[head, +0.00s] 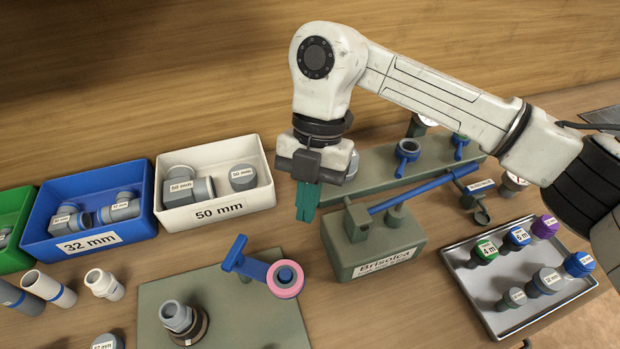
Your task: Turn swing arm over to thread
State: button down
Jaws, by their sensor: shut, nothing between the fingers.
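A blue swing arm (246,265) stands over the green base plate (230,312), its raised end at the upper left. Its other end carries a pink-rimmed reel (286,279) with a blue centre. A grey threaded fitting (177,317) stands upright in a dark round holder on the same plate, left of and nearer than the reel, apart from it. My gripper (307,214) points down with teal fingers shut and empty. It appears above and right of the swing arm in the picture, apart from it.
A green block labelled Brisolca (374,256) with a blue lever (420,191) stands right of my gripper. A metal tray (483,307) of labelled caps lies at right. The blue bin (140,228) and white bin (217,219) hold fittings at left. Loose pipe pieces lie in front.

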aim_at(292, 265)
jog(key=s+f, duration=0.1)
jog(key=s+a+f+p, duration=0.1)
jog(key=s+f, duration=0.1)
jog(key=s, duration=0.1)
jog(key=shift+s+a+f, duration=0.1)
jog(key=shift+a+f, duration=0.1)
jog(key=shift+a, duration=0.15)
jog(key=shift+s+a, duration=0.2)
jog(key=shift+s, duration=0.25)
